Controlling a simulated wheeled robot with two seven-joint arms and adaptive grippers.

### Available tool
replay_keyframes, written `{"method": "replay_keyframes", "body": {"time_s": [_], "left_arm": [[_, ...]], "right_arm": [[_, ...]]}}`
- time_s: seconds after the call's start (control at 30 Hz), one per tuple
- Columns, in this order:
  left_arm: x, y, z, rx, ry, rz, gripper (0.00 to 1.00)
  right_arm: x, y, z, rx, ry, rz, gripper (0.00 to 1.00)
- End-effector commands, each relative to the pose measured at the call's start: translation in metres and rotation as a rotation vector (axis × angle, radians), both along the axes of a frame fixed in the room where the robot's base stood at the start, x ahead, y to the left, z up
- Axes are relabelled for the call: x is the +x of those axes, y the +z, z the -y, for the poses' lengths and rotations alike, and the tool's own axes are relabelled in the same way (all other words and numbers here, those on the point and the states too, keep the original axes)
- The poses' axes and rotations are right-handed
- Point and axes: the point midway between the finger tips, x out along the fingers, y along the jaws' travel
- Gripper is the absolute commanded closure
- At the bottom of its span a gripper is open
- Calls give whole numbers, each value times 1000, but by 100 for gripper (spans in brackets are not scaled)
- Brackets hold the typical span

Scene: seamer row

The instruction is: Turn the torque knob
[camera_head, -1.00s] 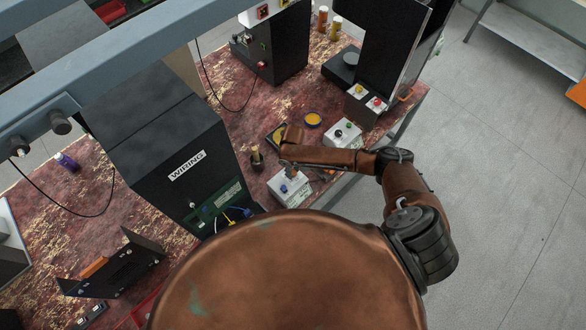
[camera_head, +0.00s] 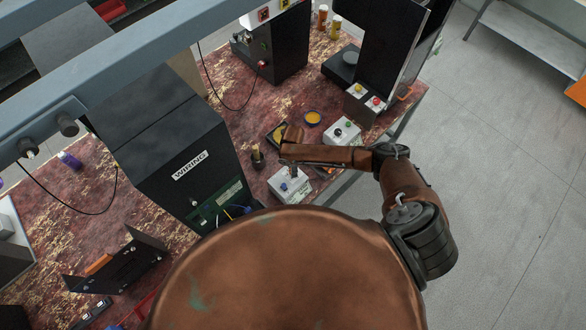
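A white control box (camera_head: 291,187) sits near the table's front edge, with a small blue knob or button (camera_head: 284,187) on top. A second white box (camera_head: 346,132) farther back carries a dark knob (camera_head: 338,132) and a green button. I cannot read a label that marks either one as the torque knob. My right arm reaches in from the right, and my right gripper (camera_head: 291,170) points down over the nearer white box, close to its top. Its fingers are small and partly hidden by the arm, so contact and opening cannot be told. My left gripper is out of view.
A black cabinet marked WIRING (camera_head: 185,160) stands left of the nearer box. A tall black machine (camera_head: 385,45) stands behind. Open floor lies right.

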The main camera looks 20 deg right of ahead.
Motion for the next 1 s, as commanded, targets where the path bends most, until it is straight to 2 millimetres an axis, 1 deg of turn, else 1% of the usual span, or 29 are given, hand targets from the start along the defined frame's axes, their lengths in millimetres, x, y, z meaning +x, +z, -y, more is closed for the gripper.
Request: {"method": "replay_keyframes", "body": {"time_s": [0.2,0.4,0.93,0.97,1.0], "left_arm": [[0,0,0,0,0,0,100],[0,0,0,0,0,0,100],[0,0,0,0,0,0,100],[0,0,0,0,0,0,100],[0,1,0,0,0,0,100]], "right_arm": [[2,1,0,0,121,3,98],[2,1,1,-1,183,4,98],[2,2,1,-2,206,5,98],[2,2,1,-2,206,5,74],[2,2,1,-2,206,5,71]]}}
